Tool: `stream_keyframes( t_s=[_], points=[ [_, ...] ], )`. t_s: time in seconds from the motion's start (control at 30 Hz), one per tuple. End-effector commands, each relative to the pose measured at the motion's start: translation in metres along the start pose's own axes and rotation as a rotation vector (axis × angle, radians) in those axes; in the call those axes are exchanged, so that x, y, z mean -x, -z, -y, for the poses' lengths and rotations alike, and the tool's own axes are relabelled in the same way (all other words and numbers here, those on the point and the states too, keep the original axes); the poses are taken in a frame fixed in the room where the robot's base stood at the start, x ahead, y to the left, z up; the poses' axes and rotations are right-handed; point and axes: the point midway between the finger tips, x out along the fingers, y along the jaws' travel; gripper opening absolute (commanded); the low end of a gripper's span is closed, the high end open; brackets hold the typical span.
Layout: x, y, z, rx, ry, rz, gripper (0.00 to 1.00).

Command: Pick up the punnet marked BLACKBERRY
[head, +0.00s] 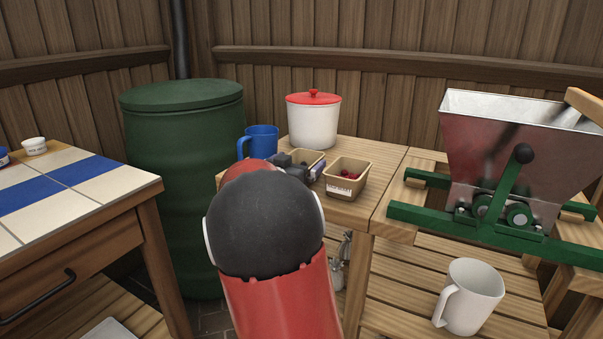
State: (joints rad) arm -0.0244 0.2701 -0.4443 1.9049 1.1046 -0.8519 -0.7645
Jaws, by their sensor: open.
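Two small tan punnets stand on the wooden table at the middle of the head view. The nearer punnet (347,177) holds dark red berries and has a white label on its front, too small to read. The other punnet (318,157) is just behind and to the left, with dark contents. Its front and any label are hidden by my gripper (303,170). My gripper is open, small in the picture and partly covered by my own arm. It is at the left punnet, and I cannot tell whether it touches it.
A blue mug (262,139) and a white pot with a red lid (314,122) stand behind the punnets. A green-framed metal hopper (515,140) is at right, above a white jug (468,296). A green barrel (185,190) and tiled counter (110,187) are at left.

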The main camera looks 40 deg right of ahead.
Motion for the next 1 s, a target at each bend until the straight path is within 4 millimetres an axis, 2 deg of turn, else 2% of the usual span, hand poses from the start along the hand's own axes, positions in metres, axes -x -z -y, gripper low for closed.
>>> stream_keyframes(
  t_s=[0.27,0.63,0.87,1.0],
  points=[
    [-0.0038,0.0001,0.0002,-0.001,0.001,0.000,1.00],
    [-0.0035,0.0001,0.0001,-0.001,0.001,0.000,0.52],
    [-0.0035,0.0010,0.0001,-0.002,0.001,0.000,0.52],
    [-0.0035,0.0079,0.0001,-0.004,0.001,-0.001,0.52]
  ],
)
